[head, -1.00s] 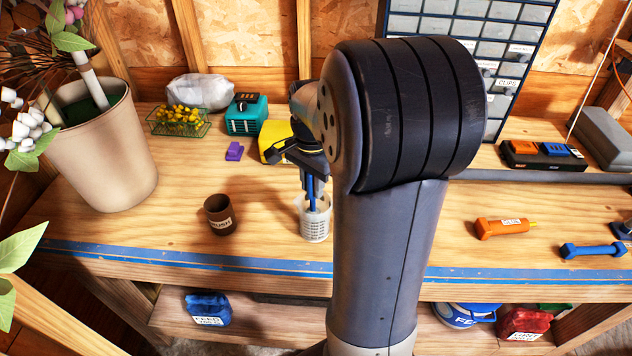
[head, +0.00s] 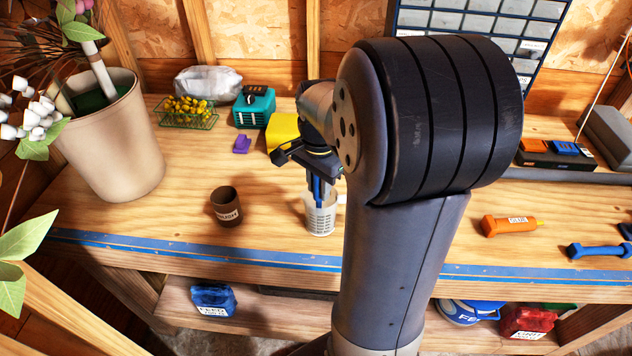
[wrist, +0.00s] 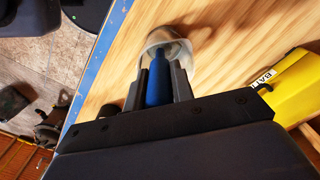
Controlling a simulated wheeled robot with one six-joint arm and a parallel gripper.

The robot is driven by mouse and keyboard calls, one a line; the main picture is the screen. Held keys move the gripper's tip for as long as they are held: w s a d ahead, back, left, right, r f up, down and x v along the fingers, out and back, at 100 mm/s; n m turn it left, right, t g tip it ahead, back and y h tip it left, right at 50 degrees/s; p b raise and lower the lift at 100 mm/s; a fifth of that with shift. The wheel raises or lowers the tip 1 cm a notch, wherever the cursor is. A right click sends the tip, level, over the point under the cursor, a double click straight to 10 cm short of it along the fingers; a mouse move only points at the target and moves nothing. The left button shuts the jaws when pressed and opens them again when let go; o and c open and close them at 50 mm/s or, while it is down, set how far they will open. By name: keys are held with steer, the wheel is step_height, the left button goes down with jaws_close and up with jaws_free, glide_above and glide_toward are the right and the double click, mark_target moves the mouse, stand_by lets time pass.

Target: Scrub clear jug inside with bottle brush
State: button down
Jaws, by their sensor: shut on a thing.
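The clear jug (head: 320,218), whitish with dark markings on its side, stands upright on the bench near its blue-edged front. My gripper (head: 320,188) points down just above the jug's mouth. It is shut on the blue handle of the bottle brush (wrist: 158,82), which reaches down into the jug. The brush head is hidden inside the jug. In the wrist view, the jug's rim (wrist: 166,38) shows beyond the fingertips. A brown cup with a label (head: 226,206) stands empty to the left of the jug.
A yellow thing (head: 283,131), a teal box (head: 255,107), a purple block (head: 242,144) and a wire basket (head: 187,112) stand behind. A large plant pot (head: 110,150) is at left. An orange tool (head: 510,225) lies at right. The bench around the cup is mostly clear.

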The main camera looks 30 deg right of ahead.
steer(key=shift+s+d, duration=0.15)
steer(key=shift+s, duration=0.1)
steer(key=shift+d, duration=0.45)
steer(key=shift+w+a+p, duration=0.1)
steer(key=shift+w+p, duration=0.25)
steer(key=shift+w, duration=0.3)
step_height(320, 180, up, 3)
steer(key=shift+r+p, duration=0.1)
steer(key=shift+p, duration=1.15)
steer(key=shift+r, duration=5.2)
